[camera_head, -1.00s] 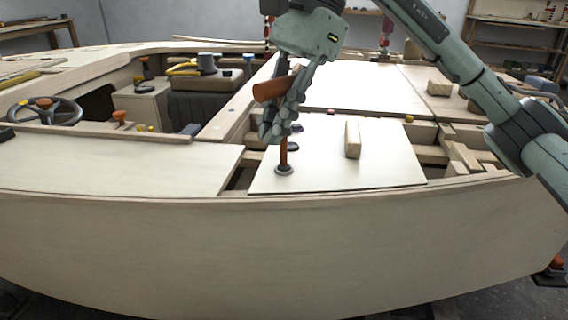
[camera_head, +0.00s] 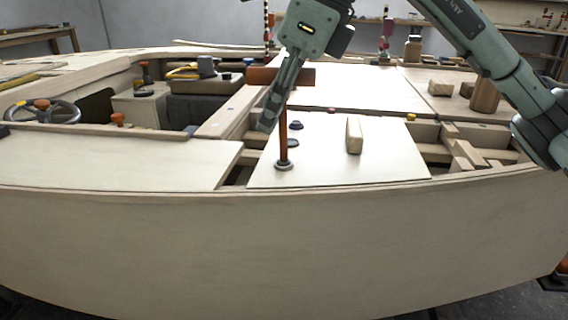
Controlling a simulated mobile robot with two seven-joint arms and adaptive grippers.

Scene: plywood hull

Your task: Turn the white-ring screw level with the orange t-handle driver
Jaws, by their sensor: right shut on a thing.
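The driver's foot meets a dark, round fitting with a paler rim (camera_head: 284,165) near the front edge of a pale plywood panel (camera_head: 330,172). This appears to be the white-ring screw; the driver covers its middle, so its slot angle is hidden. My left gripper is not in view.
A wooden block (camera_head: 354,136) stands on the panel, right of the driver. Dark round pieces (camera_head: 292,143) lie just behind the shaft. Open framed bays flank the panel. A steering wheel (camera_head: 45,112) is at far left.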

